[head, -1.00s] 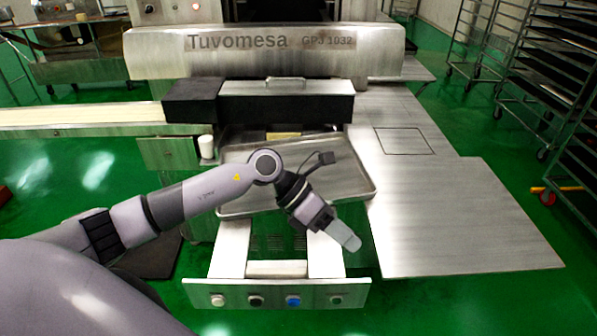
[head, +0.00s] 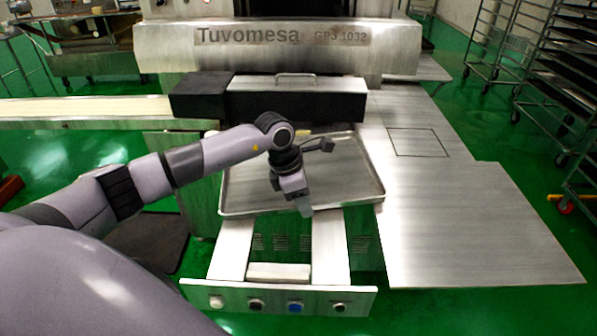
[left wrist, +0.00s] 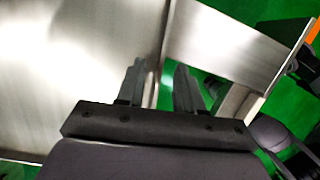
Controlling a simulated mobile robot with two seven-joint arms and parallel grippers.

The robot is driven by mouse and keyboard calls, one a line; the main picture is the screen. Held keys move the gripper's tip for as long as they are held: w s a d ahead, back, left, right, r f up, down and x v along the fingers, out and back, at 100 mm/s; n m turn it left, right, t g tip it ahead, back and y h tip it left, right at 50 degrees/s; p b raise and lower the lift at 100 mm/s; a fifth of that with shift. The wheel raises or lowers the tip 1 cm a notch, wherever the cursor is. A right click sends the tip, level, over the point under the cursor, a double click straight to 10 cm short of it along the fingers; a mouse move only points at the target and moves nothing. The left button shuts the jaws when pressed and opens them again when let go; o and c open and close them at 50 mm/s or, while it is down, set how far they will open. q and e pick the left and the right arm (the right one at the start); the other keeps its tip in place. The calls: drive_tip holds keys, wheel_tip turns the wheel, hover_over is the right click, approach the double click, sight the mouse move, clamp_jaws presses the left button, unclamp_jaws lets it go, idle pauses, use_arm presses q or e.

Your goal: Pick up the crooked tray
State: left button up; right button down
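My left gripper (head: 305,209) hangs at the tray's near edge, pointing down. In the left wrist view the tray (left wrist: 75,60) fills the left side. The two fingers of my left gripper (left wrist: 158,85) stand apart with the tray's rim showing between them. I cannot tell whether they touch the rim. My left forearm hides part of the tray's far left. My right gripper is not in view.
The machine housing (head: 300,47) and a dark box with a metal cover (head: 300,103) stand behind the tray. A flat metal table (head: 480,220) is at the right. A button panel (head: 275,300) fronts the rails. Rack trolleys (head: 545,75) stand at the far right.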

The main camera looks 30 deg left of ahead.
use_arm(q)
drive_tip(key=shift+f, duration=0.3)
drive_tip(key=shift+w, duration=0.1)
clamp_jaws()
drive_tip(key=shift+r, duration=0.1)
idle(0.9)
drive_tip(key=shift+w+r, duration=0.1)
